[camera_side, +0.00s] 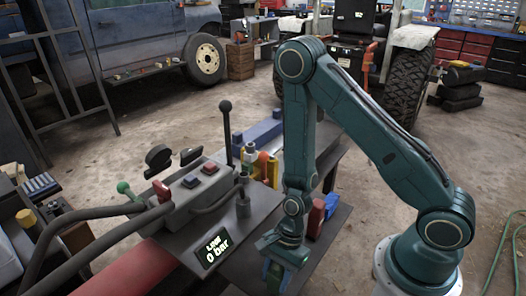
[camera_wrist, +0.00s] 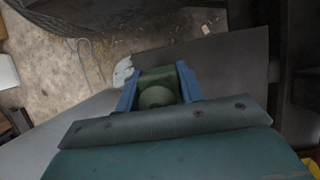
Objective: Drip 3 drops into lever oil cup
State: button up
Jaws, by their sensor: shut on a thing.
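A tall black lever with a ball knob (camera_side: 226,107) stands on the machine, left of and behind my gripper. A small grey cylinder (camera_side: 243,207) stands near the lever's foot; I cannot tell whether it is the oil cup. No drops are visible.
A red object (camera_side: 316,217) and an orange-topped lever (camera_side: 264,158) stand behind my gripper. A pale patch (camera_wrist: 122,72) lies beside the fingers.

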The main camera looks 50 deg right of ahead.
aim_at(277, 264)
jog(key=shift+r, duration=4.2)
jog(key=shift+d, duration=0.1)
jog(key=shift+w+d+r+n+g, duration=0.35)
jog(key=shift+d+n, duration=0.1)
jog(key=shift+n, duration=0.35)
jog(key=w+d+r+n+g+h, duration=0.1)
jog(key=w+d+r+n, duration=0.1)
jog(key=d+r+n, duration=0.1)
jog(key=w+d+r+n+g+h, duration=0.1)
jog(key=w+d+r+n, duration=0.2)
jog(key=d+n, duration=0.1)
jog(key=w+d+r+n+g+h, duration=0.1)
jog(key=w+d+r+n, duration=0.2)
jog(key=n, duration=0.2)
jog(key=shift+w+d+n+g, duration=0.15)
jog(key=shift+d+n+g, duration=0.05)
jog(key=shift+n+g, duration=0.2)
jog(key=w+n, duration=0.1)
jog(key=w, duration=0.1)
jog(key=w+n+h, duration=0.1)
jog(key=w, duration=0.2)
jog(key=w+n, duration=0.1)
jog(key=w, duration=0.2)
jog(key=shift+w+a+f+n, duration=0.25)
jog(key=shift+a+f+n, duration=0.05)
jog(key=shift+a, duration=0.1)
